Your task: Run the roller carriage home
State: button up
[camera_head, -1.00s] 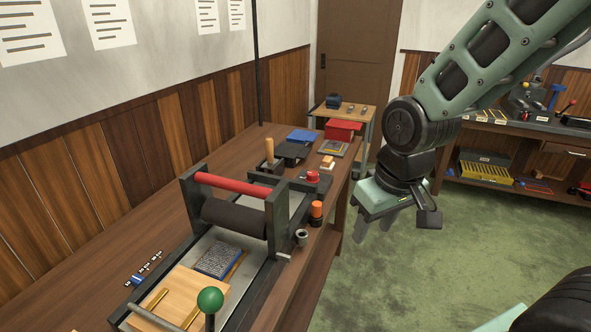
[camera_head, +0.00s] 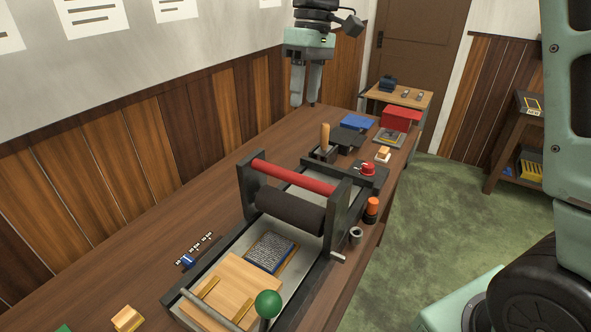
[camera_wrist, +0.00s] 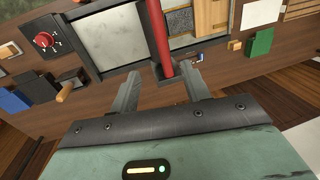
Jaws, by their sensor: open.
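The roller carriage has a dark roller (camera_head: 290,209) and a red crossbar (camera_head: 294,177) between two black side plates (camera_head: 343,216). A block of type (camera_head: 271,252) lies on the bed on the near side of the roller. My gripper (camera_head: 305,101) is open and empty, pointing down, above and beyond the carriage on the wall side. In the wrist view the red crossbar (camera_wrist: 157,38) runs up from between my open fingers; I see no contact there.
A green-knobbed lever (camera_head: 268,303) rises at the bed's near end. A wooden-handled tool (camera_head: 325,140), a red knob (camera_head: 367,168) and an orange-capped bottle (camera_head: 372,209) stand around the press. The tabletop (camera_head: 190,210) left of the press is mostly clear.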

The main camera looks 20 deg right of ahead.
jog(key=a+f+p, duration=0.1)
jog(key=f, duration=0.4)
jog(key=s+a+f, duration=0.1)
jog(key=f, duration=0.5)
jog(key=s+f+p, duration=0.1)
jog(key=f, duration=0.4)
jog(key=shift+a+f+p, duration=0.3)
jog(key=shift+a+f, duration=0.1)
